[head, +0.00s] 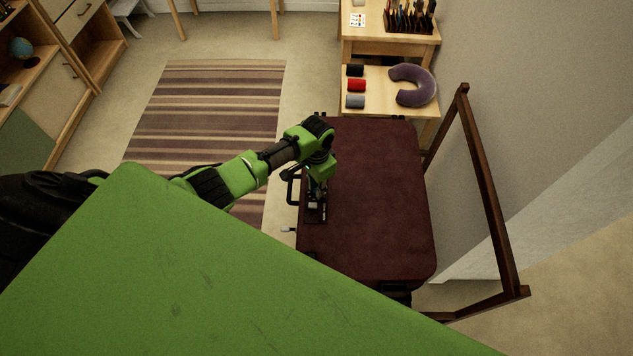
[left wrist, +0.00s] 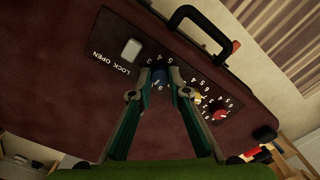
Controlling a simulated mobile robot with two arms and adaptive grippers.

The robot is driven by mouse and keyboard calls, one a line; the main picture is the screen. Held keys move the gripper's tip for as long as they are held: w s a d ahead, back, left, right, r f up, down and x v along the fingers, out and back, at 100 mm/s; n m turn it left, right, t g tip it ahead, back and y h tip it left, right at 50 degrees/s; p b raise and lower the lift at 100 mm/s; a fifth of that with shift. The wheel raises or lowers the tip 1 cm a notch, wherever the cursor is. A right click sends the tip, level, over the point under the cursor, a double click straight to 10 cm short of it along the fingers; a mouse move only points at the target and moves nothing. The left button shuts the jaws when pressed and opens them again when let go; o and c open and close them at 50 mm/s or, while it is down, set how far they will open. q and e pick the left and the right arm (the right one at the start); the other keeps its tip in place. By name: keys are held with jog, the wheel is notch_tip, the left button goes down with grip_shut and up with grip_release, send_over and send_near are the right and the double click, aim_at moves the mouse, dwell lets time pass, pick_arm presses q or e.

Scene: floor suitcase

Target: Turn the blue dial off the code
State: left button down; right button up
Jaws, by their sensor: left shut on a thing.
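A dark red suitcase (head: 375,200) lies flat, with its black handle (head: 292,190) on its left side. Its lock panel shows in the left wrist view with a blue dial (left wrist: 159,77), a yellow dial (left wrist: 197,97) and a red dial (left wrist: 220,115), each ringed by white digits. A pale slide button (left wrist: 131,50) sits beside the words LOCK OPEN. My left gripper (left wrist: 160,82) is shut on the blue dial, one finger on each side. The dial's pointer and some digits are too small or covered to read. My right gripper is not in view.
A wooden frame (head: 485,200) stands right of the suitcase near the wall. A small wooden shelf unit (head: 380,82) with a purple neck pillow (head: 412,86) and rolled items stands behind it. A striped rug (head: 215,110) covers the floor to the left.

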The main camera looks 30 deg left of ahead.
pick_arm(q)
jog(key=shift+r+n, duration=0.1)
jog(key=shift+n, duration=0.4)
jog(key=shift+w, duration=0.1)
jog(key=c, duration=1.9)
grip_release()
notch_tip(320, 180, up, 12)
